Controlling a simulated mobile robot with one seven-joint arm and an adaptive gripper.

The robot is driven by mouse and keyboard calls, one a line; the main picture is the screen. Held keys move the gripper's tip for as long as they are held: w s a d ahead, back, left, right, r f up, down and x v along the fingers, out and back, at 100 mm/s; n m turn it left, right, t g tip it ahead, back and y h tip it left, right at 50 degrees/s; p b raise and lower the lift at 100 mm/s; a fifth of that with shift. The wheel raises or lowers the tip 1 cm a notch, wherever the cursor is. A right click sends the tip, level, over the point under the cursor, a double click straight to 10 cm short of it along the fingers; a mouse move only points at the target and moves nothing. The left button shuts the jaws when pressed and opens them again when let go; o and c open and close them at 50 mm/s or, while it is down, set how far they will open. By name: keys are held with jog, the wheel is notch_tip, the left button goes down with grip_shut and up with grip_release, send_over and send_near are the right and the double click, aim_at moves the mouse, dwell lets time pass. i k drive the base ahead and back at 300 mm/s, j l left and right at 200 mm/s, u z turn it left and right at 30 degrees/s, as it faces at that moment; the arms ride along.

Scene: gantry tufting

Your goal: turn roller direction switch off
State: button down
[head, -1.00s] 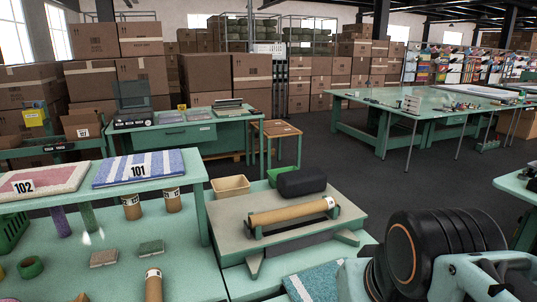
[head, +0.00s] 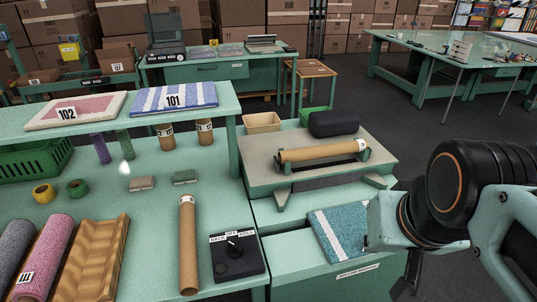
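The roller direction switch is a black box (head: 250,264) with a round dark knob (head: 235,251) on the green bench, near the bottom middle of the head view. White labels along its far edge read BACK, OFF and ROLL. A small white mark shows at the knob's far side, but I cannot tell exactly which label it points at. My arm reaches in from the right. A dark part at its end, apparently my gripper (head: 408,280), hangs to the right of the switch, well apart from it. Its fingers are not clear, so I cannot tell whether it is open.
A teal striped mat (head: 340,232) lies between the switch and my arm. A raised shelf (head: 100,120) holds rugs 102 and 101.

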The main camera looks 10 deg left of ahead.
aim_at(235, 251)
jog(key=k+j+u, duration=0.1)
jog(key=j+u, duration=0.4)
jog(key=u, duration=0.2)
